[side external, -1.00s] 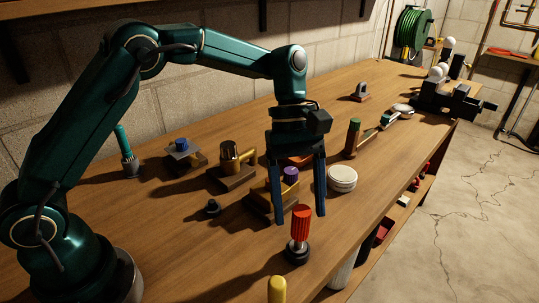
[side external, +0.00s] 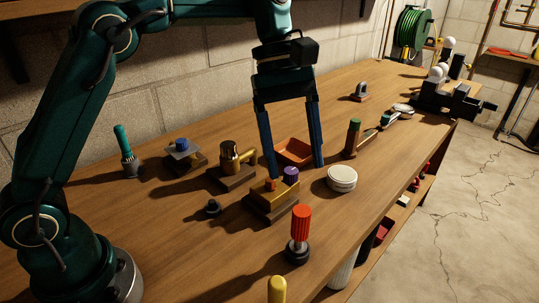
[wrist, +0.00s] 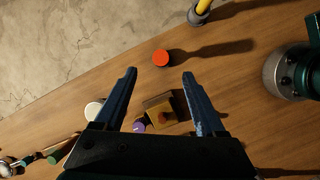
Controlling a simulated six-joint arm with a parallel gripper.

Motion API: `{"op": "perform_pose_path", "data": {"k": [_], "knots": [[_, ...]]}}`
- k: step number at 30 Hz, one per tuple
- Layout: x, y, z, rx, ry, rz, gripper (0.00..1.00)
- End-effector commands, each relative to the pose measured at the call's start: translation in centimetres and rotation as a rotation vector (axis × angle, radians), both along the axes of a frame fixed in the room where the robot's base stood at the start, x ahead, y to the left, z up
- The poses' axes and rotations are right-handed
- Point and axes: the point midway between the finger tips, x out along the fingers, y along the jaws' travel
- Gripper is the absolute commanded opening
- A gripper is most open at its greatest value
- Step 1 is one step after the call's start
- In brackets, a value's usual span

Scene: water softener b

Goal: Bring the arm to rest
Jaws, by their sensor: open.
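My gripper (side external: 297,172) has two long blue fingers spread wide, pointing down, with nothing between them. It hangs above the wooden bench (side external: 105,225) near a brass block (side external: 273,198) with an orange and a purple knob. In the wrist view, my gripper (wrist: 160,75) is open too. There the brass block (wrist: 160,104) shows between and below the fingers. The purple knob (wrist: 138,127) is close to the palm.
A red-handled tool (side external: 301,222) stands near the front edge. A white round container (side external: 341,178) and an orange tray (side external: 295,152) are near the fingers. Brass fittings (side external: 229,159) stand left. A black vise (side external: 446,99) is at the far right end.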

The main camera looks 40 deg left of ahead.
Motion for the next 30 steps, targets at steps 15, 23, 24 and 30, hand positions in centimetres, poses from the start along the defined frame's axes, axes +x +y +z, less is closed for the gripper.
{"op": "perform_pose_path", "data": {"k": [15,23,24,30], "knots": [[-8.8,4.6,5.7,0.157,-0.42,-0.21,0.72],[-13.5,7.3,3.1,0.327,-0.622,-0.477,0.72],[-14.1,7.7,2.4,0.357,-0.646,-0.531,0.72],[-15.8,9.2,-1.3,0.479,-0.702,-0.805,0.72]]}}
